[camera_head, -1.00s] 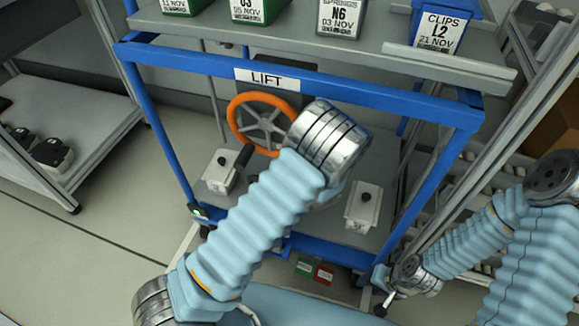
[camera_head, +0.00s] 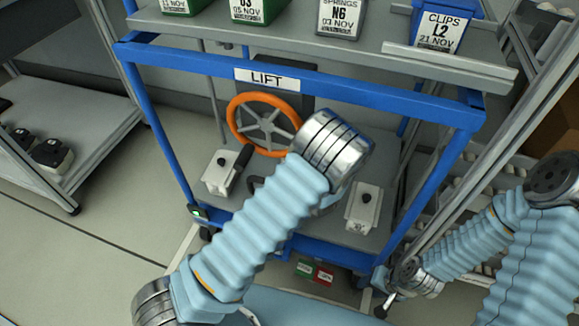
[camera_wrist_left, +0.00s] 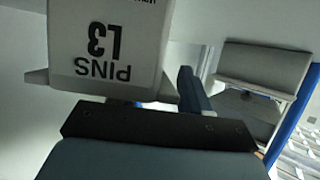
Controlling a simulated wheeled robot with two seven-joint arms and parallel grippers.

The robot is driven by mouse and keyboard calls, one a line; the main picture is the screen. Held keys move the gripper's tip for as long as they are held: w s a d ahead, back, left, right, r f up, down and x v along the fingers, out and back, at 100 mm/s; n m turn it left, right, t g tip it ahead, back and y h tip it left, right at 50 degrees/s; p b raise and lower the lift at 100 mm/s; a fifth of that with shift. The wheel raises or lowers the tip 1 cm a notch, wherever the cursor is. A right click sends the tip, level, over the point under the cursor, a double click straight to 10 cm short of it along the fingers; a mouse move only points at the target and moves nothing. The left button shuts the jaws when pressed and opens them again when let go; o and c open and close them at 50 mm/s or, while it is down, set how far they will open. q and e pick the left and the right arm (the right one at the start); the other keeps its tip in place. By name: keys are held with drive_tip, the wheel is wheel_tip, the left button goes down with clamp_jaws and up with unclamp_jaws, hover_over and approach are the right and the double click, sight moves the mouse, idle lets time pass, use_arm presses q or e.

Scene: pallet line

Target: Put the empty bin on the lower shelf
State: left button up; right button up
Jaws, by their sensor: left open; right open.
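A blue-framed cart marked LIFT (camera_head: 265,78) stands ahead, with an orange handwheel (camera_head: 234,113) and a grey lower deck (camera_head: 322,226). On its upper deck stand labelled bins: green bins (camera_head: 258,10), a grey bin N6 (camera_head: 341,17) and a blue bin CLIPS L2 (camera_head: 439,28). Whether any is empty cannot be seen. My left wrist covers its gripper in the head view. In the left wrist view, a bin marked PINS L3 (camera_wrist_left: 110,40) appears inverted, just beyond my open left gripper (camera_wrist_left: 160,100). My open right gripper (camera_head: 384,303) is low at the right, away from the bins.
White blocks with black knobs (camera_head: 222,172) (camera_head: 364,205) sit on the lower deck. A grey rack (camera_head: 75,125) holding dark items (camera_head: 50,155) stands at left. Roller racking (camera_head: 470,190) is close at right. Floor is clear at lower left.

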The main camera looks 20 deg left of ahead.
use_arm(q)
drive_tip(key=v, duration=1.2)
drive_tip(key=shift+p, duration=0.45)
